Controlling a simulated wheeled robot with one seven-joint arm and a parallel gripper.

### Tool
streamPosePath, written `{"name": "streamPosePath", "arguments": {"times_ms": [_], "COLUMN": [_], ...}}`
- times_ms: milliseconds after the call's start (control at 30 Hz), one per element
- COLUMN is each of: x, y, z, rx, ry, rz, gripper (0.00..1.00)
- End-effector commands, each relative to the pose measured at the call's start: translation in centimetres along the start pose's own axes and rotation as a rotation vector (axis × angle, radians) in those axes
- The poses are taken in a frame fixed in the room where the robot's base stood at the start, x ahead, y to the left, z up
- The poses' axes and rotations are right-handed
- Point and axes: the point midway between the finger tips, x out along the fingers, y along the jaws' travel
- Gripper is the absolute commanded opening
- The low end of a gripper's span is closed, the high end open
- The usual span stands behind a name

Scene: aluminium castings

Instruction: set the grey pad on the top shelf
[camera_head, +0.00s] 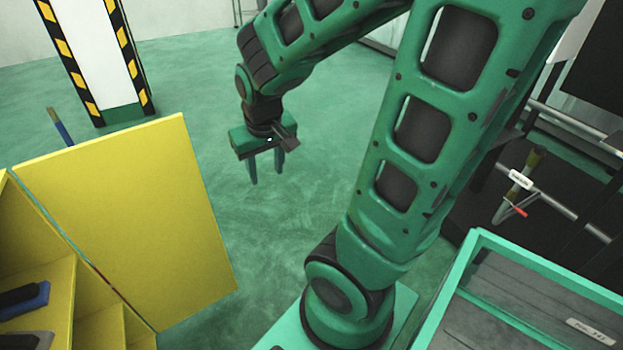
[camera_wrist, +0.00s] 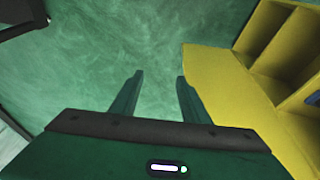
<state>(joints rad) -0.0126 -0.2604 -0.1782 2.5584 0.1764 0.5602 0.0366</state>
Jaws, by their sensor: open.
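A yellow cabinet (camera_head: 60,285) with shelf compartments stands at the lower left, its wide yellow door (camera_head: 140,215) standing open. A dark piece with a grey-brown edge (camera_head: 28,341) is cut off at the bottom left corner; I cannot tell whether it is the grey pad. A dark piece with a blue base (camera_head: 25,297) lies above it in the picture. My gripper (camera_head: 266,178) is open and empty over the floor, right of the door and apart from it. In the wrist view both fingers (camera_wrist: 160,76) are spread, with the cabinet (camera_wrist: 260,50) to their right.
A white pillar (camera_head: 97,50) with yellow-black striped edges stands at the back left. A teal-framed bin (camera_head: 468,250) stands at the lower right. A labelled tool (camera_head: 520,180) hangs by a rail (camera_head: 570,125) above it. Open green floor (camera_head: 190,70) lies behind my gripper.

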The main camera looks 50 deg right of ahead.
Motion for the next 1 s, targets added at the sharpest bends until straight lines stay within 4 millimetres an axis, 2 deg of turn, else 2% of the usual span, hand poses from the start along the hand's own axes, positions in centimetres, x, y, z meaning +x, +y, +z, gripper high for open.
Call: {"name": "streamPosePath", "arguments": {"times_ms": [33,100,200,300,400,900,967,1000], "x": [-1.3,-2.9,-4.8,-6.2,-6.9,-7.1,-7.0,-6.4], "y": [1.8,3.5,5.0,5.7,6.0,6.0,6.0,5.7], "z": [1.8,4.6,8.0,10.4,11.7,12.1,11.9,11.2], "rx": [0.052,0.107,0.172,0.213,0.234,0.239,0.24,0.238], "ry": [-0.04,-0.109,-0.188,-0.245,-0.276,-0.287,-0.288,-0.298], "rz": [0.0,-0.005,-0.018,-0.031,-0.039,-0.041,-0.041,-0.036], "gripper": [0.42,0.42,0.42,0.42,0.42,0.42,0.31,0.31]}}
